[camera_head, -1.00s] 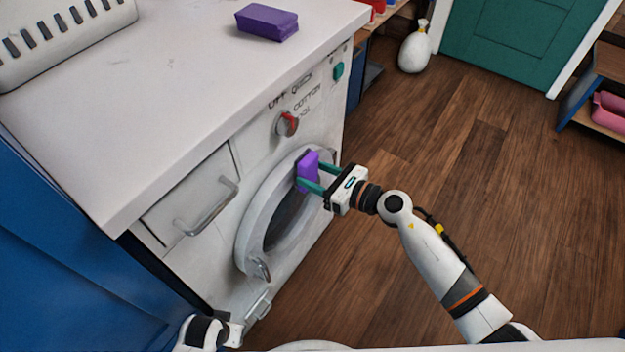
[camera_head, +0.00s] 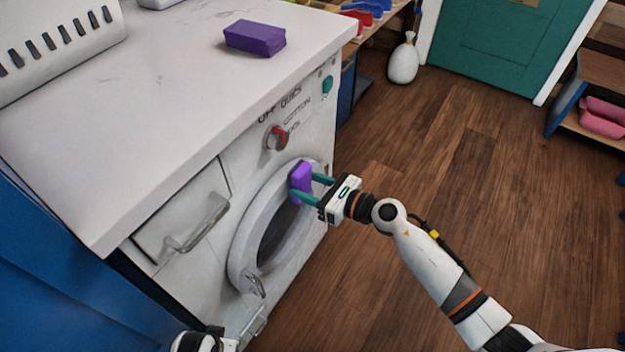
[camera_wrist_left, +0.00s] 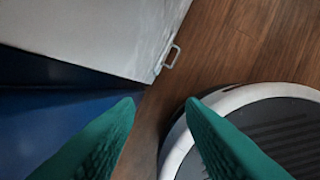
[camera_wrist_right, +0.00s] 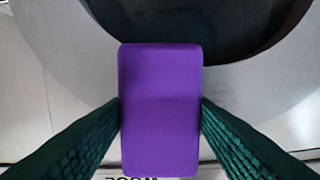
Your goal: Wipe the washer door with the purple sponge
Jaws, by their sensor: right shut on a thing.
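The purple sponge (camera_head: 301,182) is held between the teal fingers of my right gripper (camera_head: 312,189), at the upper right of the washer door's ring. It fills the middle of the right wrist view (camera_wrist_right: 160,110), with a finger on each side. The washer door (camera_head: 240,262) is a round white ring with dark glass and is closed. The sponge lies against or just in front of the ring; I cannot tell whether it touches. My left gripper (camera_wrist_left: 160,102) shows in the left wrist view, its fingers apart with nothing between them, low near the floor.
A darker purple block (camera_head: 255,38) lies on the white counter (camera_head: 150,90) above the washer. A white crate (camera_head: 60,45) stands at the counter's left. The wooden floor (camera_head: 420,190) at right is clear.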

